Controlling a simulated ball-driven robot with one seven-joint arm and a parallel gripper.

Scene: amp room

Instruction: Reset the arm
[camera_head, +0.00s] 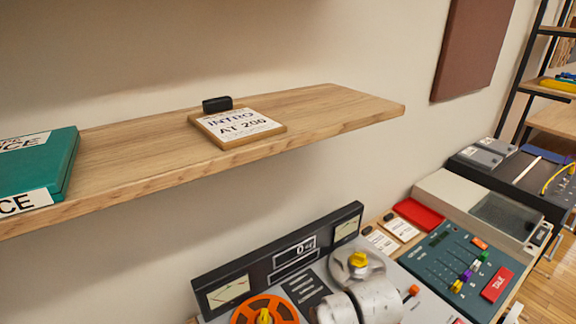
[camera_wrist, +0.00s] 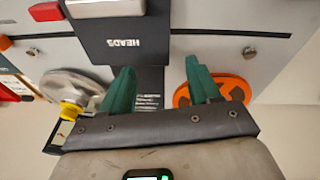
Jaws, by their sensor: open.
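My gripper (camera_wrist: 160,78) shows in the wrist view with its two teal fingers spread apart and nothing between them. An orange reel (camera_wrist: 228,88) is beside the right finger, and a grey reel with a yellow knob (camera_wrist: 72,108) is left of the left finger. In the head view, pale rounded links of my arm cover part of the tape machine (camera_head: 285,262) at the bottom; my fingers cannot be made out there.
A wooden shelf (camera_head: 330,112) juts out above the machine, bearing a sign (camera_head: 238,126), a small black block (camera_head: 217,104) and a teal box (camera_head: 35,170). A mixer (camera_head: 460,265), a red case (camera_head: 418,214) and a beige device (camera_head: 480,205) stand at right. Open floor shows lower right.

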